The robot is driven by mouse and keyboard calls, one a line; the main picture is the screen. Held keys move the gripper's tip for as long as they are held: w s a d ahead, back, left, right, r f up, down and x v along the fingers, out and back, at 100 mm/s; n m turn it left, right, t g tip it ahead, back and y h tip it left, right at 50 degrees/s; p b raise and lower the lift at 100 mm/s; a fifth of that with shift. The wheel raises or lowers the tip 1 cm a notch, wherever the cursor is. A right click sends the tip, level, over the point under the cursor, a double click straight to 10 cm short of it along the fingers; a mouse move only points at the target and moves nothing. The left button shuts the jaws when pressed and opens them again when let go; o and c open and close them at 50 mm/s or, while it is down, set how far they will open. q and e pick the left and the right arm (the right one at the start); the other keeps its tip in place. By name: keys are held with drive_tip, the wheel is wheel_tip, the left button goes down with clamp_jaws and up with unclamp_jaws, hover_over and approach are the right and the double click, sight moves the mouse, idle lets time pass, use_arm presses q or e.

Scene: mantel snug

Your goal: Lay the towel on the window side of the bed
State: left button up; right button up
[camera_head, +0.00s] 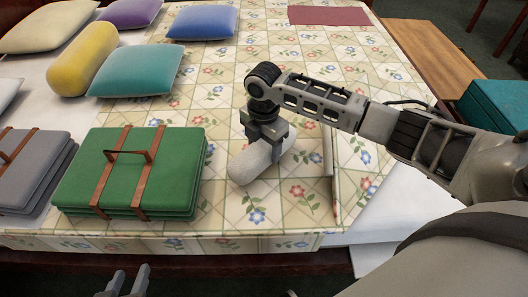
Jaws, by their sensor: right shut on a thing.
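A whitish rolled towel (248,163) lies at a slant on the flowered, checked cover of the bed (232,213). My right gripper (266,146) is over the roll from above and shut on it, hiding its upper middle. The roll looks to be on or just above the cover; I cannot tell which. My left gripper (126,284) shows only its fingertips at the bottom edge, in front of the bed. Its fingers are apart with nothing between them. No window is in view.
Green folded bundle (184,172) with brown straps lies left of the roll, beside a grey one (40,170). Yellow bolster (83,60), teal cushion (137,71) and other cushions lie behind. Dark red mat (328,15) is at the back. Wooden bench (428,52) and teal box (497,103) stand right.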

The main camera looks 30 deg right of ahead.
sight(264, 144)
drive_tip(key=shift+f, duration=1.1)
drive_tip(key=shift+f, duration=0.2)
drive_tip(key=o, duration=1.1)
drive_tip(key=shift+s, duration=0.1)
drive_tip(key=shift+o, duration=0.2)
drive_tip(key=shift+r, duration=0.1)
wheel_tip(264, 144, up, 12)
drive_tip(key=shift+r+p, duration=0.1)
drive_tip(key=shift+p, duration=0.8)
use_arm(q)
drive_tip(key=shift+r, duration=0.25)
